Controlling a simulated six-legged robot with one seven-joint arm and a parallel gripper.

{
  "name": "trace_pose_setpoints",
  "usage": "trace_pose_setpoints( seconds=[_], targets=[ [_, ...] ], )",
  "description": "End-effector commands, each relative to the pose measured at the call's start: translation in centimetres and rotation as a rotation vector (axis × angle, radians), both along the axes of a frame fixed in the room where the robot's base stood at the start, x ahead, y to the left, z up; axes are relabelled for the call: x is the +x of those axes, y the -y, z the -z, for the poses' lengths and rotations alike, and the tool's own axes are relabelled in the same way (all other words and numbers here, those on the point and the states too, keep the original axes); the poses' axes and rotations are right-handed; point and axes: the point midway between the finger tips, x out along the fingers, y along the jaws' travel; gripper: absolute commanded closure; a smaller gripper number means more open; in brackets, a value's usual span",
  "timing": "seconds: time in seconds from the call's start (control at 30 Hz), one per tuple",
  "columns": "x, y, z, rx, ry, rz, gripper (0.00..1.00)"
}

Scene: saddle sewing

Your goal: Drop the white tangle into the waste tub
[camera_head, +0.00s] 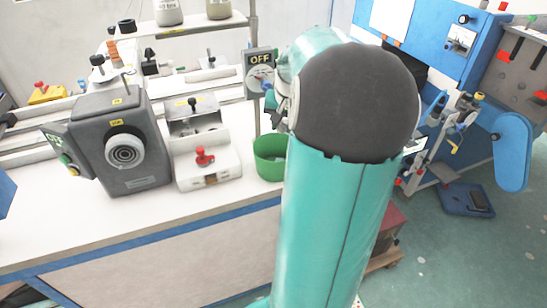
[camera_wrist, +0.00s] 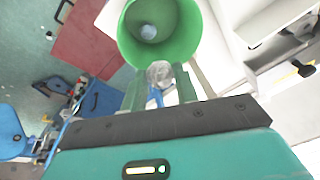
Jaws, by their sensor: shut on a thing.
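The white tangle (camera_wrist: 158,72) is a small, pale, roundish clump between the fingers of my gripper (camera_wrist: 161,76) in the wrist view. My gripper is shut on it. The waste tub (camera_wrist: 189,30) is a round green tub, seen from above with its open mouth just beyond the fingertips. A small greyish-white round patch (camera_wrist: 148,32) shows inside the tub; I cannot tell what it is. In the head view the tub (camera_head: 268,166) stands on the white bench, partly behind my arm. My arm hides most of the gripper there, and the tangle cannot be made out.
A grey machine with a round dial (camera_head: 124,152) and a white unit with a red knob (camera_head: 205,172) stand left of the tub on the bench (camera_head: 110,225). A sign reading OFF (camera_head: 261,68) rises behind the tub. Blue machinery (camera_head: 440,60) stands at the right.

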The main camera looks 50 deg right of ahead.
Motion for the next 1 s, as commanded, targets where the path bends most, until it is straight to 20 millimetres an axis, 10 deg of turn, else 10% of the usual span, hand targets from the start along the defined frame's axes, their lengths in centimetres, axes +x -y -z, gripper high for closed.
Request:
trace_pose_setpoints(
  seconds=[0.43, 0.47, 0.57, 1.0],
  targets=[
    [0.4, 0.0, 1.2, 0.0, 0.0, -0.001, 0.91],
    [0.4, 0.0, 1.2, 0.0, 0.0, -0.001, 0.66],
    [0.4, 0.0, 1.2, 0.0, 0.0, -0.001, 0.47],
    [0.2, -0.1, 0.2, -0.001, 0.001, 0.001, 0.45]
  ],
)
